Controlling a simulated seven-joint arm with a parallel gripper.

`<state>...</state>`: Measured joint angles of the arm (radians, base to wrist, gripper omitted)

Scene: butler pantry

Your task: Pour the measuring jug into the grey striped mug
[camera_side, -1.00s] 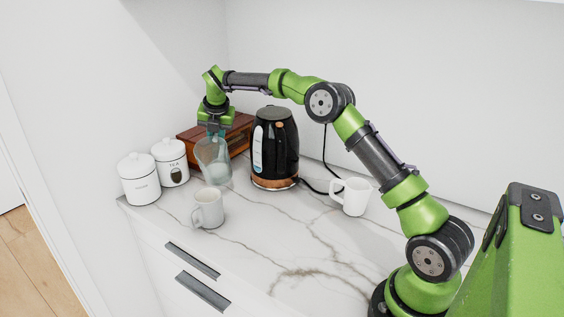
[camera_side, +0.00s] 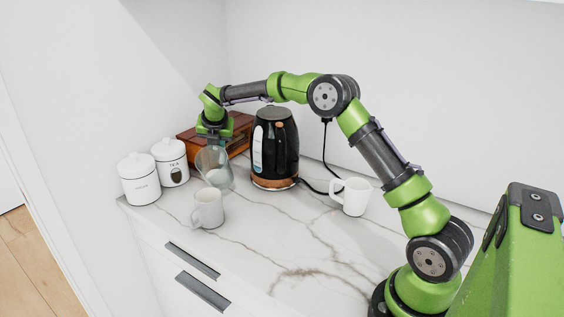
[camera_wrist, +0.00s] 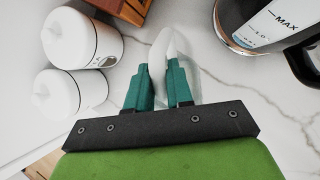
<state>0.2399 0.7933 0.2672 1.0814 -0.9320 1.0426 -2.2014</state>
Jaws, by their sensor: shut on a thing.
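The measuring jug (camera_side: 213,164) is clear, with pale contents low inside. My gripper (camera_side: 213,139) is shut on the jug and holds it from above, tilted, behind and just above the front mug. The wrist view shows the teal fingers (camera_wrist: 158,68) closed on the see-through jug (camera_wrist: 191,72), with a pale oval between and beyond them. The front mug (camera_side: 208,209) is light grey and upright on the counter; its handle points left. I cannot make out stripes at this size. It does not show clearly in the wrist view.
A black kettle (camera_side: 274,150) stands right of the jug, its cord trailing right. A white mug (camera_side: 353,198) stands farther right. Two white canisters, a front one (camera_side: 140,182) and a TEA one (camera_side: 171,164), stand left. A wooden box (camera_side: 241,132) is behind. The front-right counter (camera_side: 285,235) is clear.

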